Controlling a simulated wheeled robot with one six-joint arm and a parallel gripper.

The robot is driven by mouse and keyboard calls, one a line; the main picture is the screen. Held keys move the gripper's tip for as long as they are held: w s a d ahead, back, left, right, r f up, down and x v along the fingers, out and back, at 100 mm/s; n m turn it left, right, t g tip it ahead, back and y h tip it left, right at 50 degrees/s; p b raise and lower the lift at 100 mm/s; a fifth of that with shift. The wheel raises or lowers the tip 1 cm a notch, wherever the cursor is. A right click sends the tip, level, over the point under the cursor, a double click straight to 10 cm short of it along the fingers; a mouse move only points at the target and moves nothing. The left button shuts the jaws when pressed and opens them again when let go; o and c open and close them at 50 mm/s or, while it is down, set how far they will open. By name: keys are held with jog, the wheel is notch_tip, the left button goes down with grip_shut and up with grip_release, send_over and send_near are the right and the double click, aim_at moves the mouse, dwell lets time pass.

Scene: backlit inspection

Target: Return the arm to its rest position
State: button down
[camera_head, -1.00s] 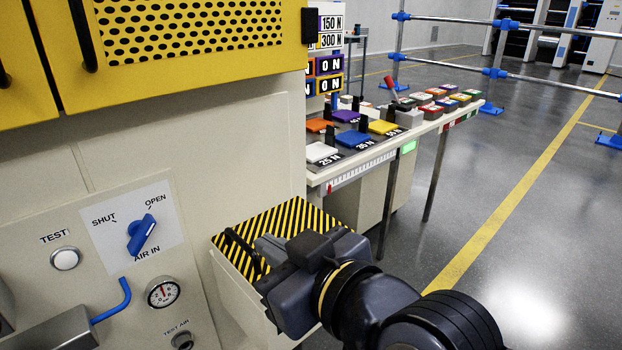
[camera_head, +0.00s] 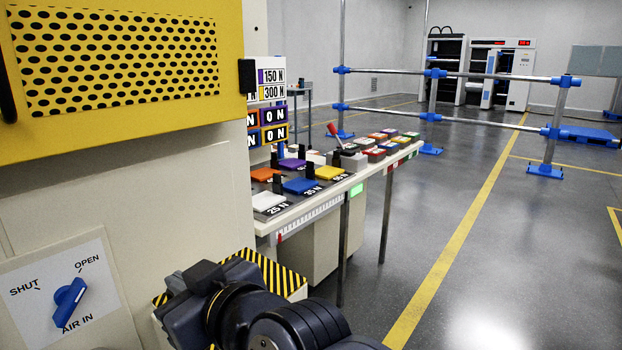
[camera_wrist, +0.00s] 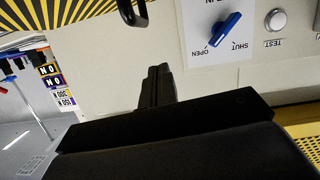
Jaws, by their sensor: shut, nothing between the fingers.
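My gripper shows in the wrist view (camera_wrist: 158,85) with its two dark fingers together and nothing between them. It points at the cream front panel of the machine, with clear space around the fingertips. In the head view my dark arm fills the bottom middle, in front of the striped yellow and black ledge (camera_head: 277,272); the fingertips are hidden there. The blue air knob (camera_head: 69,301) is on the panel at the lower left, its handle slanting toward OPEN. It also shows in the wrist view (camera_wrist: 226,29), apart from my gripper.
A bench (camera_head: 340,192) with coloured blocks and weight signs stands beyond the ledge. A yellow perforated door (camera_head: 120,55) juts out at the upper left. A blue and grey rail (camera_head: 445,75) crosses the back. The grey floor (camera_head: 500,250) at the right is open.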

jog(key=f, duration=0.1)
jog(key=w+f+b, duration=0.1)
jog(key=a+f+b, duration=0.1)
jog(key=shift+w+f, duration=0.1)
jog(key=shift+w, duration=0.05)
jog(key=shift+w+d+f+b, duration=0.15)
jog(key=shift+f+b, duration=0.25)
jog(key=shift+f, duration=0.2)
